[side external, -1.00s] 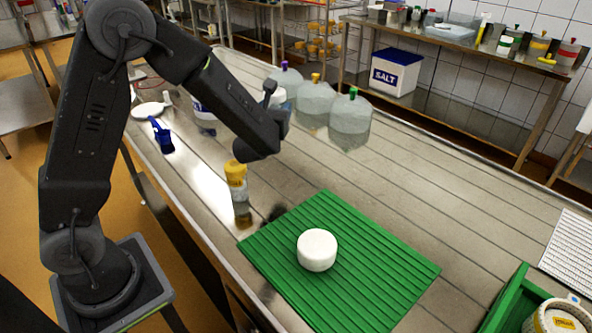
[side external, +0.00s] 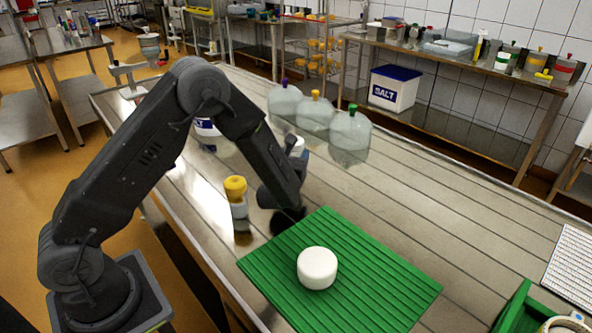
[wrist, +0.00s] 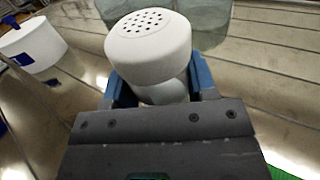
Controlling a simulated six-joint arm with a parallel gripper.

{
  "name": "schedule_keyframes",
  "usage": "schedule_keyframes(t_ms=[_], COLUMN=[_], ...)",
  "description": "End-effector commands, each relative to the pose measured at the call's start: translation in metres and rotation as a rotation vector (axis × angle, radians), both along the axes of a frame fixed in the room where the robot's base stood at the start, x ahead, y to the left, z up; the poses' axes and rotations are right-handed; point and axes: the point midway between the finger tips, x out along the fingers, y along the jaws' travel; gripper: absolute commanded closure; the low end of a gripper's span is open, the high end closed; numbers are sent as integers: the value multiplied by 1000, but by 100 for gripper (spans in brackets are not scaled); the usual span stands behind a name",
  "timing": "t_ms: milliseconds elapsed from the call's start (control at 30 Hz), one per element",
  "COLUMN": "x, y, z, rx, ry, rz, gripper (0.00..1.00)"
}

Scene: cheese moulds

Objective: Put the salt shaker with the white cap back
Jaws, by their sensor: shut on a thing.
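The salt shaker with the white perforated cap (wrist: 150,38) is between the blue fingers of my gripper (wrist: 160,88) in the wrist view, roughly upright. My gripper is shut on it below the cap. In the side view a small part of the shaker (side external: 298,146) shows behind my dark wrist; its base is hidden, so I cannot tell whether it touches the table. A second shaker with a yellow cap (side external: 236,198) stands on the steel table, left of my wrist.
A green ribbed mat (side external: 375,265) bearing a white cheese (side external: 317,268) lies in front. Several clear jugs (side external: 349,138) stand behind my gripper. A white tub (side external: 206,128) is partly hidden by my arm; it shows in the wrist view (wrist: 32,46).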

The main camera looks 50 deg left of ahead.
Motion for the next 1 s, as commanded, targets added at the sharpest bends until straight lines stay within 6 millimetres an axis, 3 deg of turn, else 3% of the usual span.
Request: schedule_keyframes(t_ms=[400, 800, 833, 1000], x=[3, 3, 3, 3], y=[-4, -4, -4, -4], z=[-41, -46, -47, -46], rx=[1, 1, 1, 0], ry=[1, 1, 1, 0], rz=[0, 0, 0, 0], gripper=[78, 78, 47, 31])
